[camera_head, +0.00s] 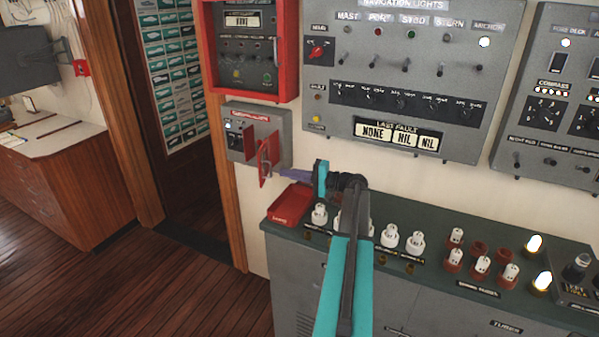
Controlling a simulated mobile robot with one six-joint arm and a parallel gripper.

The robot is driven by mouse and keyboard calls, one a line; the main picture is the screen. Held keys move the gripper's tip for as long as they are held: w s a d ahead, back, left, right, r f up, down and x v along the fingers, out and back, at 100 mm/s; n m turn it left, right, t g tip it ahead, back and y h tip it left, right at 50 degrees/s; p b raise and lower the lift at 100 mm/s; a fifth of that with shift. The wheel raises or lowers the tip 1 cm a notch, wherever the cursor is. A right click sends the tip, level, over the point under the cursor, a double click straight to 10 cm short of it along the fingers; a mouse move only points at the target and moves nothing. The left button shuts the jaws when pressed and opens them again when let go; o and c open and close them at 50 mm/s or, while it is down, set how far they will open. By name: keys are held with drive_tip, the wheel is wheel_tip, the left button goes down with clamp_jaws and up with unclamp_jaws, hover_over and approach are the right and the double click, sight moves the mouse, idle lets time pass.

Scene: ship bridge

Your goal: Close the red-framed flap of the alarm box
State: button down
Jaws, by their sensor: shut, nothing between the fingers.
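The alarm box (240,122) is a small grey box on the wall, below a larger red-framed panel. Its red-framed flap (269,160) stands open, swung out from the box's right part. Dark switches and a small white light show on the box's left front. My gripper (284,173) is shut and empty. Its purple-grey fingers point left, with their tips close to the right side of the flap. I cannot tell whether they touch it. My teal and dark arm comes up from the bottom middle of the view.
A red tray (290,204) lies on the console top (340,236) just below my gripper. White and red knobs (389,236) stand along the console to the right. The navigation lights panel (405,80) is on the wall above. Open wooden floor (120,230) lies to the left.

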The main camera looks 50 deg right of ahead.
sight(269, 163)
drive_tip(key=shift+p+x, duration=0.6)
drive_tip(key=shift+x, duration=0.95)
drive_tip(key=shift+s+a+h+b, duration=0.1)
drive_tip(key=shift+s+h+b, duration=0.05)
drive_tip(key=shift+h+b, duration=0.15)
drive_tip(key=shift+m, duration=0.3)
